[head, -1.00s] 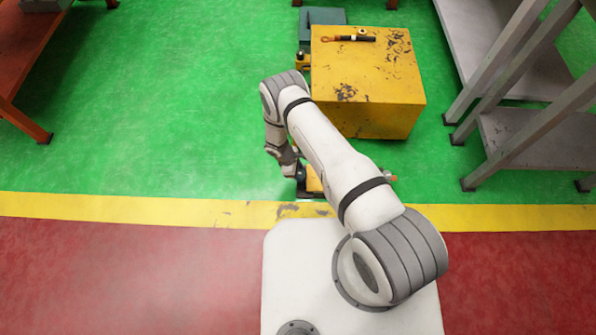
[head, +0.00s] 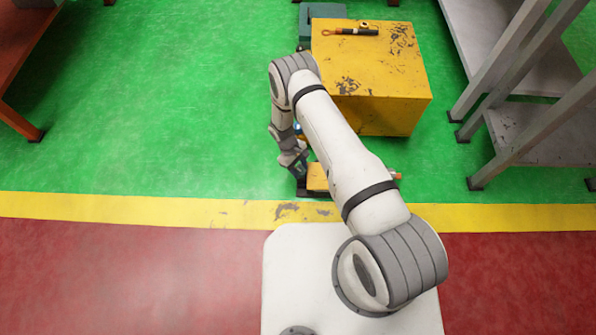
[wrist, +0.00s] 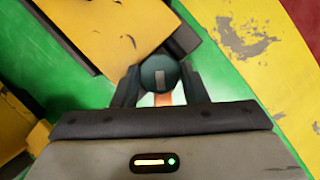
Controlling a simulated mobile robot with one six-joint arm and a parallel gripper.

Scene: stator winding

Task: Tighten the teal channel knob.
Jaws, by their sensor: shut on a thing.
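The teal channel knob (wrist: 160,70) is dark teal and round, with a pale slot mark on its face. In the wrist view it sits between the two dark fingers of my gripper (wrist: 160,84), which are shut on it. An orange strip shows just below the knob, between the fingers. A yellow plate (wrist: 100,35) with a dark end block lies right beside the knob. In the head view my gripper (head: 299,172) is low over the floor at the left end of a small yellow fixture (head: 318,177). The knob cannot be made out there.
A large yellow box (head: 370,75) stands behind the fixture, with a dark tool (head: 350,32) on top. A teal box (head: 322,12) is farther back. A grey rack (head: 530,130) stands at the right and a red bench (head: 15,75) at the left.

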